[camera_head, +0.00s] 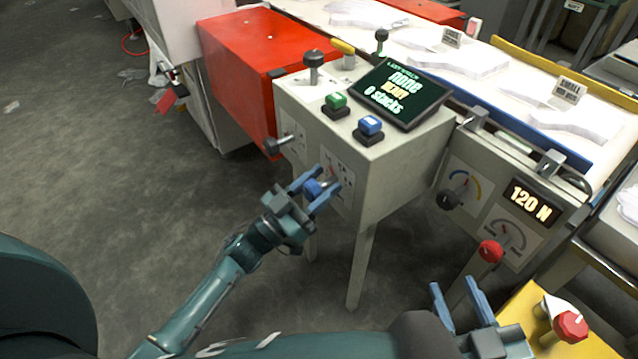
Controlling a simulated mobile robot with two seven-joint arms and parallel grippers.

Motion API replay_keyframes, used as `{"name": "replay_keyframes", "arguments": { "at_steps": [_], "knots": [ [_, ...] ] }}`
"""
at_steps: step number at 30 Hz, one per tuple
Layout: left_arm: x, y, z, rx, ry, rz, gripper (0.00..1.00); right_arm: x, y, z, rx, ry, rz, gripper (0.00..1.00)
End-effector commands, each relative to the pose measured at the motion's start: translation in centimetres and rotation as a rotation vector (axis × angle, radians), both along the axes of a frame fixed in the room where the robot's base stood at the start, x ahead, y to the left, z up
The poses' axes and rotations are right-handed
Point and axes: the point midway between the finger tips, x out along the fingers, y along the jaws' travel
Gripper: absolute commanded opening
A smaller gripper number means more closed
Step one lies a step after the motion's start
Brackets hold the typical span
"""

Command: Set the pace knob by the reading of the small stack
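My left gripper (315,187) is at the front panel of the grey control box (400,165). Its fingers are apart, one on each side of a blue knob (314,188) by a white dial plate (336,172); I cannot tell whether they touch it. A black knob (447,200) sits under a coloured dial further right. Neither knob's label is readable, so I cannot tell which is the pace knob. A tag reading "SMALL" (568,90) stands by white stacks (580,122) on the belt. A display (531,203) reads "120 N". My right gripper (458,300) is open and empty.
The screen (402,93) reads "none", "READY", "0 stacks". Green (336,101) and blue (370,126) buttons and levers stand on the box top. A red-ball lever (490,251) and a red knob (571,326) on a yellow block are near my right gripper. A red cabinet (250,70) stands behind.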

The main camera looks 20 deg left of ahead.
Motion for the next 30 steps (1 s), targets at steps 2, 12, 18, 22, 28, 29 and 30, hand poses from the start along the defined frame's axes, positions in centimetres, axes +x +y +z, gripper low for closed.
{"name": "replay_keyframes", "arguments": {
  "at_steps": [2,12,18,22,28,29,30],
  "knots": [
    [-0.01,0.01,-0.01,0.000,0.000,0.000,0.37,0.00,0.00,-0.01,0.000,0.000,0.001,0.36],
    [-0.04,0.00,-0.02,0.000,0.000,-0.001,0.15,0.02,-0.01,-0.03,-0.001,0.000,0.001,0.36],
    [-0.03,0.01,-0.02,0.021,-0.016,-0.001,0.15,0.06,-0.01,-0.01,-0.001,-0.001,0.001,0.36],
    [-0.01,0.05,0.01,0.064,-0.050,0.000,0.15,0.07,-0.02,-0.01,-0.001,-0.001,0.001,0.36],
    [-0.04,0.02,-0.02,0.176,-0.136,-0.001,0.15,0.07,-0.01,0.00,-0.002,-0.003,0.001,0.36],
    [-0.05,0.02,-0.01,0.197,-0.153,-0.001,0.15,0.07,-0.02,0.01,-0.002,-0.003,0.001,0.36],
    [-0.05,0.02,0.02,0.225,-0.176,-0.001,0.15,0.07,-0.02,0.02,-0.002,-0.003,0.001,0.36]
  ]
}}
